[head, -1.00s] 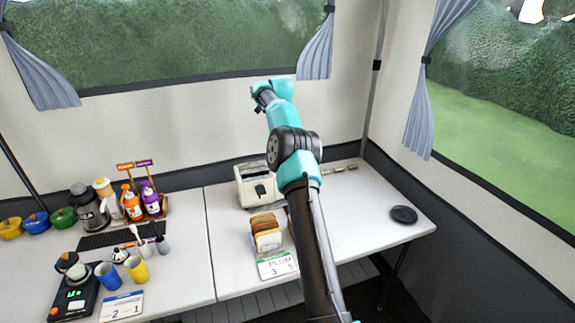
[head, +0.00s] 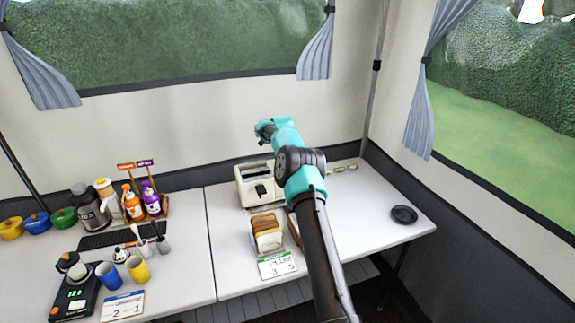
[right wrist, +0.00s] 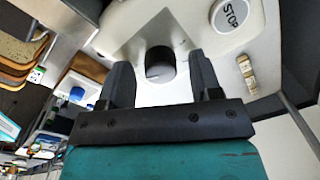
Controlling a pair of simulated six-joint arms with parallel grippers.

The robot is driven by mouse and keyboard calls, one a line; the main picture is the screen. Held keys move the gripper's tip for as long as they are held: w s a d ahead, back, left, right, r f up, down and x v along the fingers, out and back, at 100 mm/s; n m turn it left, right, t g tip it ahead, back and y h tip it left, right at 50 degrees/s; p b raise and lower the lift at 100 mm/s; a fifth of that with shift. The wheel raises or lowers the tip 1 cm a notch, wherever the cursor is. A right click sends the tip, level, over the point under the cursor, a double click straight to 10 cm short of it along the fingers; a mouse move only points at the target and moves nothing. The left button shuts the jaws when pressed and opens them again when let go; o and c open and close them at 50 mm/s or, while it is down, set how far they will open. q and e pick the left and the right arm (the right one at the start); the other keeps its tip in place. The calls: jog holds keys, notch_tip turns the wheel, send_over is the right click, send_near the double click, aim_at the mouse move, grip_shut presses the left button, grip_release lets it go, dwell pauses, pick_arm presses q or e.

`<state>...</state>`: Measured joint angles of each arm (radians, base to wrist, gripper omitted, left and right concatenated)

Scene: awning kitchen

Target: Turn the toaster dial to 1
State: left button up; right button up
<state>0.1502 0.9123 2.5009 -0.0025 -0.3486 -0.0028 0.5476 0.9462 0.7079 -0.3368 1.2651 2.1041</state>
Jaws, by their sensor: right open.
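The cream toaster (head: 247,190) stands on the white table, left of my right arm in the head view. In the right wrist view its pale body (right wrist: 118,22) fills the top, with a round black dial (right wrist: 160,62) and a STOP button (right wrist: 232,14) to the right of the dial. My right gripper (right wrist: 159,68) is open and empty. Its two dark fingers show on either side of the dial; whether they touch it I cannot tell. The dial's setting and numerals are not readable. My left gripper is not in view.
Bread slices (head: 266,234) stand in front of the toaster, with a number card (head: 278,265) before them. A black round disc (head: 404,214) lies at the right. Small tan items (head: 344,168) lie behind my arm. Cups and bottles occupy the left table.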

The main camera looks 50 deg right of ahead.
jog(key=shift+c, duration=0.2)
jog(key=c, duration=0.9)
